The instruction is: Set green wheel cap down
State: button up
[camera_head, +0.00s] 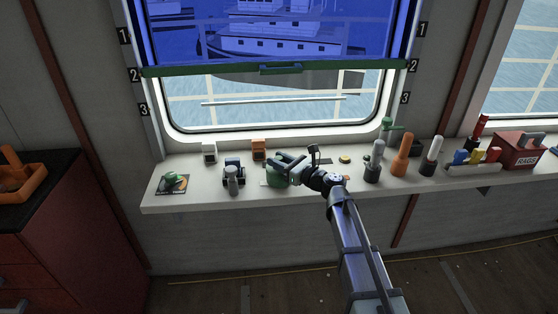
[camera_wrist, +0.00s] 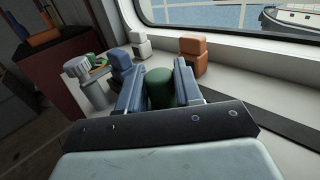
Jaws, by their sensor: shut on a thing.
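The green wheel cap (camera_wrist: 160,88) is a dark green rounded cylinder between the two fingers of my gripper (camera_wrist: 158,85) in the wrist view. The fingers are shut on it, one on each side. In the head view the green cap (camera_head: 276,179) is at my gripper (camera_head: 287,167), over the middle of the white sill (camera_head: 215,200). My gripper partly hides it, and I cannot tell whether its underside touches the sill.
Left of the cap are a blue piece (camera_head: 234,164), a grey cylinder (camera_head: 233,182) and a dark mat (camera_head: 167,190) with a green piece. White (camera_head: 209,153) and orange (camera_head: 259,149) blocks stand behind. Right are a grey-topped cylinder (camera_head: 373,165), an orange cylinder (camera_head: 402,155) and a red box (camera_head: 515,152).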

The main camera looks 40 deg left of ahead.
jog(key=shift+f, duration=0.2)
jog(key=o, duration=1.1)
jog(key=shift+d, duration=0.15)
jog(key=d, duration=1.3)
jog(key=shift+d, duration=0.3)
